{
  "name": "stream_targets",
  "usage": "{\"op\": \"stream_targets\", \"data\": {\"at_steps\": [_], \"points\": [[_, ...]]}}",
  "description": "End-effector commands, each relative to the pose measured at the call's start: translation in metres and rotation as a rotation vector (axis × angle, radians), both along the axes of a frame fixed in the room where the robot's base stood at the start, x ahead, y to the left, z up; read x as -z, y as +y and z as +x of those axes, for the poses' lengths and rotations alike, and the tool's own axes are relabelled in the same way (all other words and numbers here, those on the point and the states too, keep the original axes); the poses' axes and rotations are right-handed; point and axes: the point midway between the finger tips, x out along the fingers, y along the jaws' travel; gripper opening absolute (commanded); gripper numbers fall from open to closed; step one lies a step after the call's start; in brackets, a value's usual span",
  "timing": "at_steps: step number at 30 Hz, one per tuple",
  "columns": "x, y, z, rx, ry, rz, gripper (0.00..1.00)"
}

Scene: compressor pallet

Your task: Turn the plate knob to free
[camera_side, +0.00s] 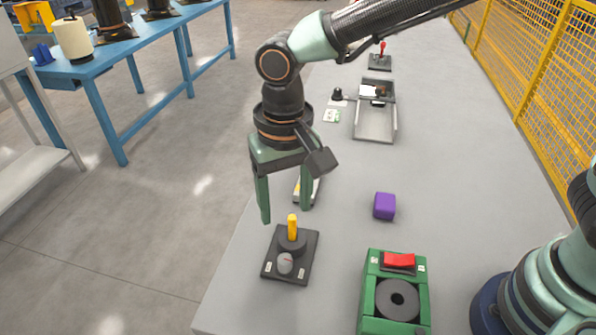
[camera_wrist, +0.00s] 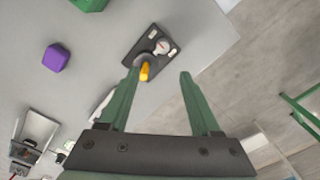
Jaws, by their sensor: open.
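The dark plate (camera_side: 308,257) lies flat near the table's front left edge. On it stands a round dark knob (camera_side: 292,243) with an upright yellow handle (camera_side: 292,224). A small grey dial (camera_side: 285,263) with a red mark and small white labels are also on the plate; I cannot read the labels. My gripper (camera_side: 286,214) is open and empty, pointing down, with its green fingers above and behind the knob. In the wrist view the plate (camera_wrist: 137,42) and yellow handle (camera_wrist: 145,72) show beyond the open fingers (camera_wrist: 157,75).
A purple block (camera_side: 384,206) lies right of the plate. A green box (camera_side: 369,294) with a red switch (camera_side: 399,260) and dark ring stands at front right. A grey tray (camera_side: 374,126) is farther back. A yellow fence (camera_side: 540,75) borders the right side.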

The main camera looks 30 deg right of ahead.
Motion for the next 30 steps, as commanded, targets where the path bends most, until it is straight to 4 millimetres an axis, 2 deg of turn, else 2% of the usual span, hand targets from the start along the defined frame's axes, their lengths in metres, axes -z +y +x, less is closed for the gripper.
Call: {"op": "stream_targets", "data": {"at_steps": [3, 8, 21, 24, 30], "points": [[0.007, 0.008, -0.003, -0.007, 0.011, -0.010, 0.64], [0.021, 0.008, -0.004, -0.006, 0.014, -0.012, 0.64], [0.101, 0.007, -0.004, -0.006, 0.015, -0.012, 0.64], [0.113, 0.007, -0.004, -0.006, 0.014, -0.011, 0.64], [0.125, 0.007, -0.003, -0.006, 0.011, -0.010, 0.64]]}}
